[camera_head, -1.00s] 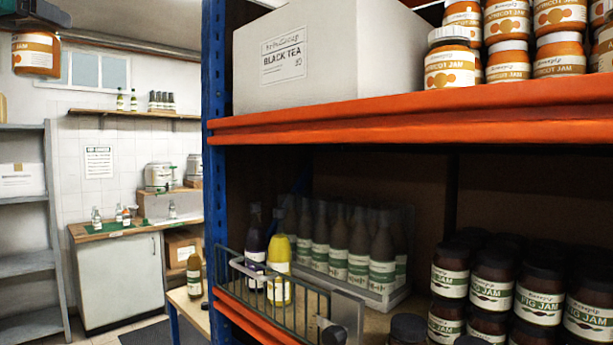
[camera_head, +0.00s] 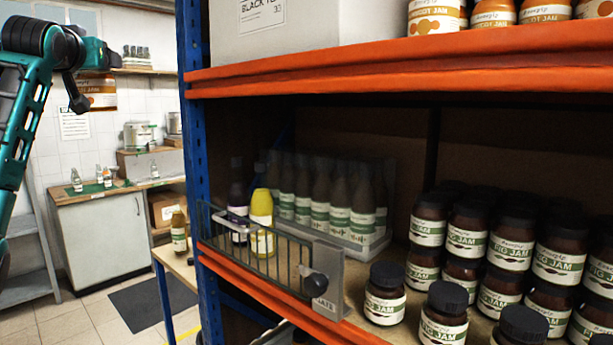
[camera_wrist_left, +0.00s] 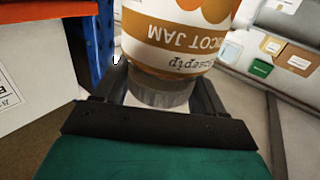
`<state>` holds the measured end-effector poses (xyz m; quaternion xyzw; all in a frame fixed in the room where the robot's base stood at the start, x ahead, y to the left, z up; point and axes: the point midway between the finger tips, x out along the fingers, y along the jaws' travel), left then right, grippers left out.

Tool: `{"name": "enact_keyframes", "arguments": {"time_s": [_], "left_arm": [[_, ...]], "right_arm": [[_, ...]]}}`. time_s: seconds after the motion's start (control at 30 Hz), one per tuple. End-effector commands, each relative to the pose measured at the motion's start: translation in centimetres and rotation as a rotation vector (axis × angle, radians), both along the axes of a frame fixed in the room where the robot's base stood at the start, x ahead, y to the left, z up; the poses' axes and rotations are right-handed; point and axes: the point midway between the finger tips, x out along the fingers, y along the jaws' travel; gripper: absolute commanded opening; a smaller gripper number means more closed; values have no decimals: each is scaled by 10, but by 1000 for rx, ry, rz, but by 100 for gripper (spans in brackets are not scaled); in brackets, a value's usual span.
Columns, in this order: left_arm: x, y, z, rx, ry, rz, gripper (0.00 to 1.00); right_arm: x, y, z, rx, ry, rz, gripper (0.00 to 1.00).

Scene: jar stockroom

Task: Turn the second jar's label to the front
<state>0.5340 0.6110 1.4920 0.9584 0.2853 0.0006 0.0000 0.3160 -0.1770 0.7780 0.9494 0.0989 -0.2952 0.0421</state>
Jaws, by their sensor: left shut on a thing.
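An apricot jam jar (camera_wrist_left: 185,40) with an orange label hangs in my left gripper (camera_wrist_left: 158,92), whose two fingers are shut around its grey lid in the left wrist view. Its label text faces the wrist camera and reads upside down there. In the head view this jar (camera_head: 100,93) is at the upper left, partly hidden by my arm, clear of the rack. More apricot jars (camera_head: 434,17) stand on the upper shelf, cropped by the top edge. Dark-lidded fig jam jars (camera_head: 385,295) stand on the lower shelf. I cannot tell which jar is the second. My right gripper is not in view.
The blue upright (camera_head: 193,120) and orange upper beam (camera_head: 400,70) bound the rack. A wire guard (camera_head: 270,262) fronts the bottles (camera_head: 320,210). A white box (camera_head: 310,40) fills the upper shelf's left. Open floor (camera_head: 100,325) lies left of the rack.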

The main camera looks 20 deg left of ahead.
Motion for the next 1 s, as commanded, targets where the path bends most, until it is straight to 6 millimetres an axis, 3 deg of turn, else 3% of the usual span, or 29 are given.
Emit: {"name": "enact_keyframes", "arguments": {"time_s": [0.2,0.5,0.73,1.0], "left_arm": [[34,-30,-63,4,1,2,2],[59,-81,-154,1,-1,-68,2],[61,-125,-225,2,0,-169,2],[46,-180,-303,2,1,-328,2]], "right_arm": [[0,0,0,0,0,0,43],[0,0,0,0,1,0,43],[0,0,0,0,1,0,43],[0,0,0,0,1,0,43]]}}
